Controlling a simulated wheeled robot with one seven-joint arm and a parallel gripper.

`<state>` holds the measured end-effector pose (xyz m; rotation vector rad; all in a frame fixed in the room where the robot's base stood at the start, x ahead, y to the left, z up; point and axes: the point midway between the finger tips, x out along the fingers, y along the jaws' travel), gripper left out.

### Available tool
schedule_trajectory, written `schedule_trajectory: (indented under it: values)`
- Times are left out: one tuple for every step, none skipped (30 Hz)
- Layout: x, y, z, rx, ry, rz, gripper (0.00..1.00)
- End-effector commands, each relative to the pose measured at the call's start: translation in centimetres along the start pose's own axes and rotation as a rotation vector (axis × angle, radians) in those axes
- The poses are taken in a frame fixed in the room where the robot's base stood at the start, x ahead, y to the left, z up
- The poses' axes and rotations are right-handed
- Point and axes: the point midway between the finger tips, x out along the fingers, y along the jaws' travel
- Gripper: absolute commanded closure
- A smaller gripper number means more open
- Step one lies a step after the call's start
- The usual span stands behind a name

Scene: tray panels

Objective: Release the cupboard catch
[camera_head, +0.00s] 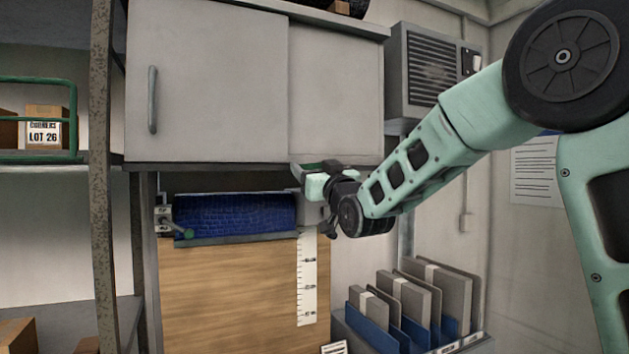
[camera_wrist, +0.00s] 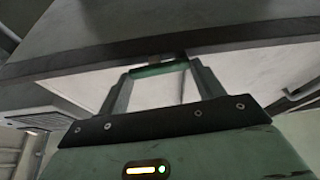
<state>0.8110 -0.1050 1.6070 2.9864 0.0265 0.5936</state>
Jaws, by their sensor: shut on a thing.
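The grey wall cupboard (camera_head: 215,70) has two flat door panels. The left panel carries a vertical handle (camera_head: 152,100). My gripper (camera_head: 318,166) is at the cupboard's lower edge, below the right panel. In the wrist view my gripper (camera_wrist: 160,68) reaches up to the dark lower edge of the cupboard (camera_wrist: 235,43).
A blue roll (camera_head: 235,215) in a holder hangs below the cupboard, left of my gripper. A wooden panel (camera_head: 225,295) with a white ruler (camera_head: 307,280) is under it. A grey vent unit (camera_head: 435,70) is at right. Upright folders (camera_head: 430,295) stand at lower right.

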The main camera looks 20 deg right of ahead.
Motion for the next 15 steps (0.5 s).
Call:
schedule_trajectory:
  values:
    - [-0.3, -0.09, 0.65, 0.022, 0.004, 0.01, 0.56]
    - [-0.3, -0.11, 0.63, 0.035, 0.005, 0.015, 0.56]
    - [-0.31, -0.1, 0.63, 0.052, 0.004, 0.022, 0.56]
    - [-0.3, -0.1, 0.62, 0.063, 0.004, 0.026, 0.56]
    - [-0.28, -0.11, 0.57, 0.072, 0.004, 0.03, 0.56]
    - [-0.26, -0.1, 0.52, 0.083, 0.004, 0.034, 0.56]
    - [-0.24, -0.09, 0.5, 0.09, 0.003, 0.037, 0.56]
    - [-0.23, -0.08, 0.47, 0.096, 0.002, 0.04, 0.56]
    - [-0.21, -0.08, 0.44, 0.101, 0.001, 0.041, 0.56]
    - [-0.19, -0.08, 0.41, 0.104, 0.001, 0.042, 0.56]
    - [-0.18, -0.08, 0.38, 0.106, 0.0, 0.043, 0.56]
    - [-0.16, -0.08, 0.34, 0.107, 0.0, 0.043, 0.56]
    - [-0.15, -0.07, 0.32, 0.108, 0.0, 0.043, 0.56]
    - [-0.14, -0.07, 0.31, 0.108, -0.001, 0.043, 0.56]
    - [-0.14, -0.07, 0.3, 0.108, -0.001, 0.043, 0.56]
